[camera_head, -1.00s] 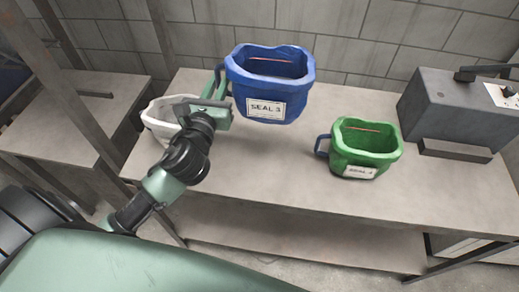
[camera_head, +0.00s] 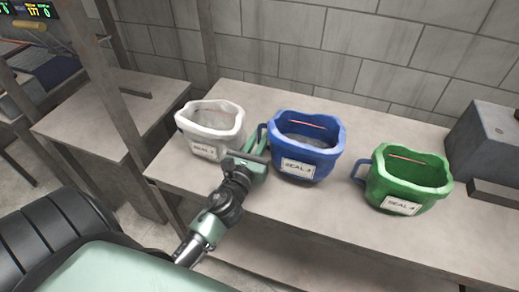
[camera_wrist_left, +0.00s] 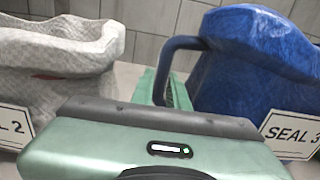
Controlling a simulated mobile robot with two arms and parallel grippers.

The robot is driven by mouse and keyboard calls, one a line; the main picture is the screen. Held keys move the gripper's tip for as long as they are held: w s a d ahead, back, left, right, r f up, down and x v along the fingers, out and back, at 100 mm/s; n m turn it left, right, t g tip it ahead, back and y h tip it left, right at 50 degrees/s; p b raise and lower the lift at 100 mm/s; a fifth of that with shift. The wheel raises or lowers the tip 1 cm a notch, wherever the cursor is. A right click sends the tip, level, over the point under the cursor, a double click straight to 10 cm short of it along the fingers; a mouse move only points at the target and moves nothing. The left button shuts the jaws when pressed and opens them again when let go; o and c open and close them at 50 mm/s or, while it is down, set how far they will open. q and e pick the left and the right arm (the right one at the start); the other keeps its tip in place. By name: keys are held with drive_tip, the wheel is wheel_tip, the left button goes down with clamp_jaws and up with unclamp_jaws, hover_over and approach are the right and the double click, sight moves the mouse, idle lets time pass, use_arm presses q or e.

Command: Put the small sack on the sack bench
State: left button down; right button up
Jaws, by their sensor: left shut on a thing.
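A blue sack (camera_head: 305,148) with a "SEAL 3" label stands upright, apparently on the bench (camera_head: 290,215), between a white sack and a green sack. Its handle points left, towards my left gripper (camera_head: 258,150). The gripper is shut on this handle; in the left wrist view the blue handle (camera_wrist_left: 180,46) runs down to the green fingers (camera_wrist_left: 165,90). The white sack (camera_head: 210,126) stands just left of the gripper, and the wrist view shows its "SEAL 2" label (camera_wrist_left: 14,127). The green sack (camera_head: 408,178), labelled "SEAL 4", stands to the right. My right gripper is out of view.
A grey box-shaped machine (camera_head: 488,142) stands at the bench's right end. A separate table (camera_head: 110,112) and a metal post (camera_head: 105,90) are on the left. A block wall (camera_head: 330,45) closes off the back. Bare bench top lies in front of the sacks.

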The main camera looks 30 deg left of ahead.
use_arm(q)
drive_tip(key=shift+f+b, duration=0.6)
drive_tip(key=shift+f, duration=0.9)
drive_tip(key=shift+f, duration=0.15)
drive_tip(key=c, duration=1.4)
unclamp_jaws()
drive_tip(key=b+v, duration=0.3)
drive_tip(key=v, duration=0.8)
drive_tip(key=shift+d+f+b, duration=0.1)
drive_tip(key=shift+b, duration=0.3)
drive_tip(key=shift+s+d, duration=0.1)
drive_tip(key=shift+s, duration=0.4)
drive_tip(key=shift+r, duration=0.2)
